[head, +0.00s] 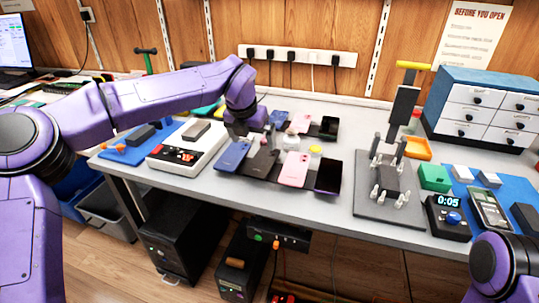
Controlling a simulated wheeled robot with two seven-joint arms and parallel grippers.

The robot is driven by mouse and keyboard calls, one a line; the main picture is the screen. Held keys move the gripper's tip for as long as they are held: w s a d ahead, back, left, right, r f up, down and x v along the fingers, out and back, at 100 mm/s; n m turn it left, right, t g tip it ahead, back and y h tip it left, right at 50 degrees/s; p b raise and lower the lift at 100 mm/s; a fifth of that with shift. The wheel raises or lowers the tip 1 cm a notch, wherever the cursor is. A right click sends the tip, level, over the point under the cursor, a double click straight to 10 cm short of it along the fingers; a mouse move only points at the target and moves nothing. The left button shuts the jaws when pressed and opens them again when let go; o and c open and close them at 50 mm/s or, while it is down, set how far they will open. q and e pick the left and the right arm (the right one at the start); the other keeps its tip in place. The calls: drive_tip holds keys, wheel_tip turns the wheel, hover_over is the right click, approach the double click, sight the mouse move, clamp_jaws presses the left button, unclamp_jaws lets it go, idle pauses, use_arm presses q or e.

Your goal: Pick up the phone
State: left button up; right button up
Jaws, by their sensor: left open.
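Several phones lie on the grey bench. In the front row are a blue phone (232,156), a dark phone (262,161), a pink phone (294,169) and a black phone (328,174). Behind them lie a smaller blue phone (278,118), another pink phone (301,123) and another black phone (329,127). My left gripper (243,132) points down just behind the front blue and dark phones; it is open, and no phone shows in it. Its fingertips are small and partly hidden. My right arm shows at the lower right corner, its gripper out of view.
A white device with a dark display (188,149) stands left of the phones. Right of them are a grey stand with pegs (388,204), a timer reading 0:05 (447,217), a green box (434,177) and a drawer cabinet (482,105).

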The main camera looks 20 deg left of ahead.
sight(263, 161)
use_arm(q)
drive_tip(key=x, duration=1)
drive_tip(key=shift+w+d+r, duration=0.15)
drive_tip(key=shift+w+d, duration=0.05)
drive_tip(key=shift+d, duration=0.15)
drive_tip(key=c, duration=1.1)
